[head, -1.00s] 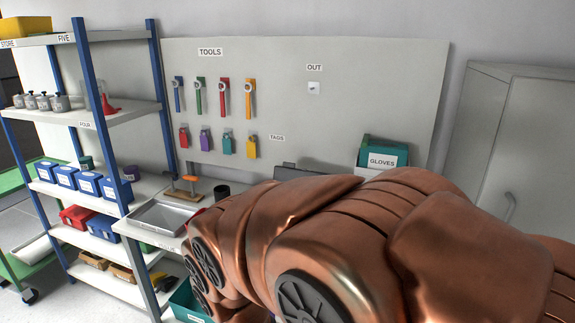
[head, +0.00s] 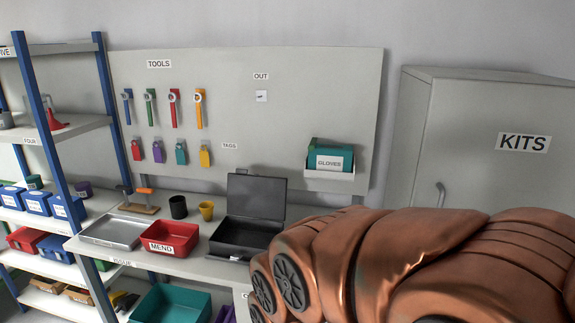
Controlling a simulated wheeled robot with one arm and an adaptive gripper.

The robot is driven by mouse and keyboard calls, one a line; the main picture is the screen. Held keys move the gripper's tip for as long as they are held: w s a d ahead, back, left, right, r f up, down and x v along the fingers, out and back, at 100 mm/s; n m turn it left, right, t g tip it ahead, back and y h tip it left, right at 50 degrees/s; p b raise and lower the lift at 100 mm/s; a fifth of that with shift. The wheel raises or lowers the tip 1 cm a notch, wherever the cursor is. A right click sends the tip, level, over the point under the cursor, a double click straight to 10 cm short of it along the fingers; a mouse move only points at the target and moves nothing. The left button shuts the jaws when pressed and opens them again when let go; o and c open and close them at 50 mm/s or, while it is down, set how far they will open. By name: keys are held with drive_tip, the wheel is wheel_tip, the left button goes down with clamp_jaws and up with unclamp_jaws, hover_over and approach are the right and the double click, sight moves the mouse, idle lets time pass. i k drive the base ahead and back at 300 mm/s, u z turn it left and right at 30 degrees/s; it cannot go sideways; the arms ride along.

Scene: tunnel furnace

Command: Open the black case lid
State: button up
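The black case (head: 240,236) stands on the grey bench, right of the red bin. Its lid (head: 257,197) is raised, standing roughly upright at the back, and the inside of the case shows as a dark tray that looks empty. My copper-coloured arm fills the lower right of the head view and hides the bench to the right of the case. My gripper is not in view, so its hold on anything is hidden.
The red MEND bin (head: 170,238), a metal tray (head: 113,231), a black cup (head: 178,207) and a yellow cup (head: 206,210) stand left of the case. A GLOVES box (head: 330,160) hangs on the tool board above. A grey KITS cabinet (head: 480,150) stands at right.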

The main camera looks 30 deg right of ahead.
sight(255, 196)
drive_tip(key=z, duration=0.85)
drive_tip(key=i, duration=0.95)
drive_tip(key=u, duration=1.8)
